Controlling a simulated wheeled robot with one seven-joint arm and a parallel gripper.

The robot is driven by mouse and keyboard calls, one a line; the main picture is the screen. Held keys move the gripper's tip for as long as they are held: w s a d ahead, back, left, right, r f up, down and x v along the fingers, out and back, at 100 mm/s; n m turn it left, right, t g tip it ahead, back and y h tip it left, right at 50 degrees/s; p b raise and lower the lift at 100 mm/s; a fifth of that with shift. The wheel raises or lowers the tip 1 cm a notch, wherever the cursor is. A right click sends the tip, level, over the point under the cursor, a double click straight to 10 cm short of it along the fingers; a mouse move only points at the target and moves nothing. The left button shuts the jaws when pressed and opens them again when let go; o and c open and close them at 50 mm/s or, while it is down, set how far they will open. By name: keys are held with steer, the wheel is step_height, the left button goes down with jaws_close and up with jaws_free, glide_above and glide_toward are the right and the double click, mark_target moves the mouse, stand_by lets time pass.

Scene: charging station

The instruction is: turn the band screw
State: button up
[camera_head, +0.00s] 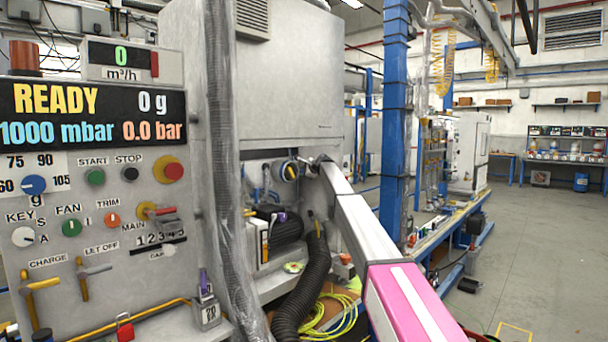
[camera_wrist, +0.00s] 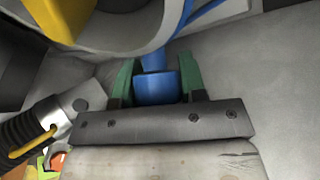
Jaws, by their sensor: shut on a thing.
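The band screw (camera_wrist: 155,88) shows in the wrist view as a blue cylinder-shaped head with a narrower blue shank going up from it. My gripper (camera_wrist: 154,78) has its two green fingers shut on this head, one on each side. Above the screw is the underside of a round pale fitting (camera_wrist: 120,35) with a blue band at its right. In the head view my arm reaches into the machine's open bay, and my gripper (camera_head: 317,164) is beside the round fitting with a blue rim (camera_head: 287,170). The screw itself cannot be made out there.
A black corrugated hose (camera_head: 303,285) hangs below the bay, and a grey hose (camera_head: 222,180) runs down in front at left. The control panel (camera_head: 95,200) stands at left. In the wrist view a hose end (camera_wrist: 55,118) is close to the left of my gripper.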

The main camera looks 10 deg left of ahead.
steer(key=o, duration=0.9)
steer(key=shift+s, duration=0.1)
steer(key=v, duration=1)
steer(key=shift+s+d+r, duration=0.15)
steer(key=shift+d, duration=0.05)
